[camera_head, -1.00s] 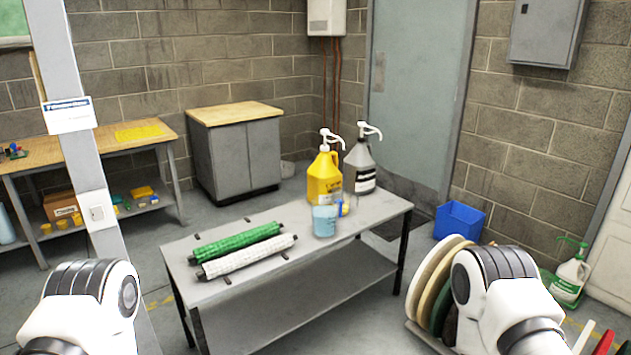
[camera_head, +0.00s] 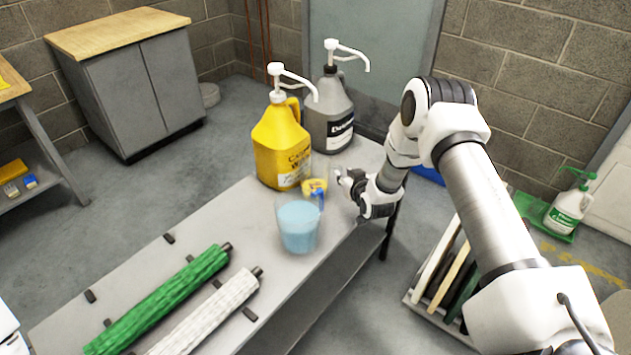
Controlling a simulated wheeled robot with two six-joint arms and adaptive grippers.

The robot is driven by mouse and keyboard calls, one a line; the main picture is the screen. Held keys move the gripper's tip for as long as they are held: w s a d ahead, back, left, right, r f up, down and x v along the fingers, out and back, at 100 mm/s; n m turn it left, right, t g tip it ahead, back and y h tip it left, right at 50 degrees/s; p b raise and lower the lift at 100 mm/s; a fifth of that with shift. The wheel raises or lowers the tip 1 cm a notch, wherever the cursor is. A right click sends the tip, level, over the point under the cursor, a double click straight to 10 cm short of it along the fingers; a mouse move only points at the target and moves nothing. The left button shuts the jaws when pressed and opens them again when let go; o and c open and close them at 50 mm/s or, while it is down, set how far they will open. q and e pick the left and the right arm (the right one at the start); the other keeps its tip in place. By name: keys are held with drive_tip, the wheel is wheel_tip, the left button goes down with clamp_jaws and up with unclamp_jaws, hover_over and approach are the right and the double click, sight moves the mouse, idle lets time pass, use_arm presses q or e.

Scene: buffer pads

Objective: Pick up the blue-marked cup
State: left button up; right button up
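A translucent light-blue cup (camera_head: 298,227) stands upright on the grey metal table (camera_head: 235,222), near its right end. No separate blue mark can be made out on it. A small yellow and blue item (camera_head: 314,188) sits just behind it. My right gripper (camera_head: 345,180) reaches over the table's right end, behind and to the right of the cup, and points left. It is apart from the cup, and its fingers are too small to tell if they are open. My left gripper is out of view.
A yellow pump jug (camera_head: 281,145) and a grey pump jug (camera_head: 330,112) stand behind the cup. A green roller (camera_head: 160,300) and a white roller (camera_head: 208,318) lie to the front left. Discs in a rack (camera_head: 440,280) stand on the floor at right. Table surface left of the cup is clear.

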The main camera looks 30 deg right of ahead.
sight(341, 171)
drive_tip(key=x, duration=0.4)
drive_tip(key=shift+w+f, duration=0.25)
drive_tip(key=shift+f, duration=0.1)
drive_tip(key=shift+s+r, duration=0.2)
clamp_jaws()
wheel_tip(341, 171, up, 18)
idle(0.6)
idle(0.5)
